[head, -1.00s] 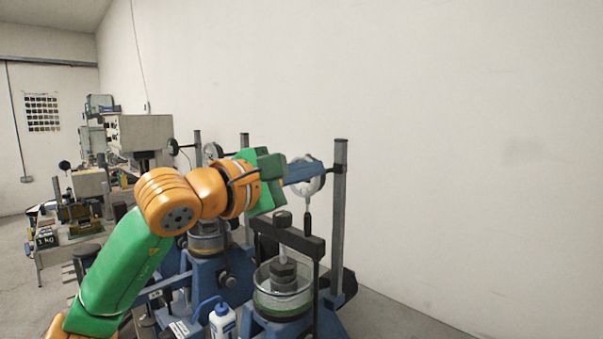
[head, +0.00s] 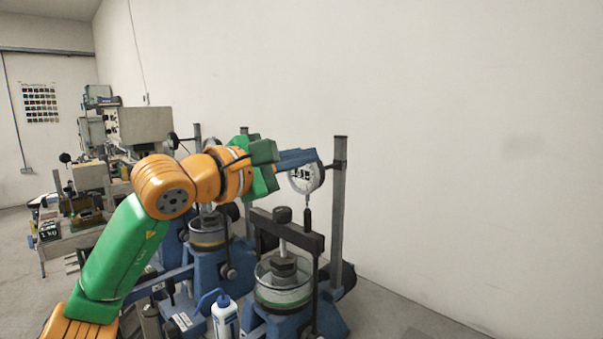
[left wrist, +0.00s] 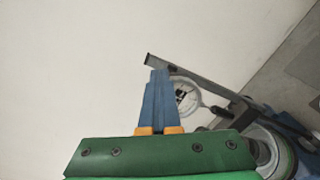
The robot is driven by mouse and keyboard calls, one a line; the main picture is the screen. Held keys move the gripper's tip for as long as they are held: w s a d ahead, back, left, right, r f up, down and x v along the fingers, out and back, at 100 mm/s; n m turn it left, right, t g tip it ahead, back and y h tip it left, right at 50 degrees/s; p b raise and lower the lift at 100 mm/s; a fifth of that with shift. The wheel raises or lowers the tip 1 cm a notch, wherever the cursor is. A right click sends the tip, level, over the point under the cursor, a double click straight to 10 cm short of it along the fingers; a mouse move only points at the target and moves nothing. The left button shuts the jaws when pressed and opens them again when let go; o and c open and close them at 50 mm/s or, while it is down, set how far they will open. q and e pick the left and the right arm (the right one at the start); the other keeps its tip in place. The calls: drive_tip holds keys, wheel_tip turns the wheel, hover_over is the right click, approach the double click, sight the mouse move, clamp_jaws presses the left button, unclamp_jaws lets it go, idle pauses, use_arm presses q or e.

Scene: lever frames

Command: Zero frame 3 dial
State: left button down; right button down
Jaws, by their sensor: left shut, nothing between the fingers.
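A round white dial gauge (head: 306,177) is held on a grey post (head: 338,200) at the nearest lever frame, its stem pointing down to the black crossbar. My left gripper (head: 315,154) is shut and empty, its blue fingers level at the dial's upper edge. In the left wrist view the dial (left wrist: 186,96) shows just right of the blue fingertips (left wrist: 160,73), which overlap its left edge. I cannot tell whether they touch it. The digits or needle on the dial are too small to read. My right gripper is not in view.
Below the dial stands a clear cell with a weight (head: 284,278) on a blue frame. A white bottle (head: 224,318) stands in front. More lever frames (head: 207,235) stand behind my arm. The wall side at right is clear.

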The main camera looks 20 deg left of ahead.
sight(311, 179)
use_arm(q)
drive_tip(key=shift+s+f, duration=1.55)
drive_tip(key=shift+s, duration=1.95)
drive_tip(key=p+x, duration=0.2)
drive_tip(key=x, duration=0.4)
drive_tip(key=shift+w+d+f+p, duration=0.1)
drive_tip(key=shift+w+d+p, duration=0.1)
drive_tip(key=shift+w+p, duration=0.1)
drive_tip(key=shift+a, duration=0.1)
drive_tip(key=shift+a, duration=0.25)
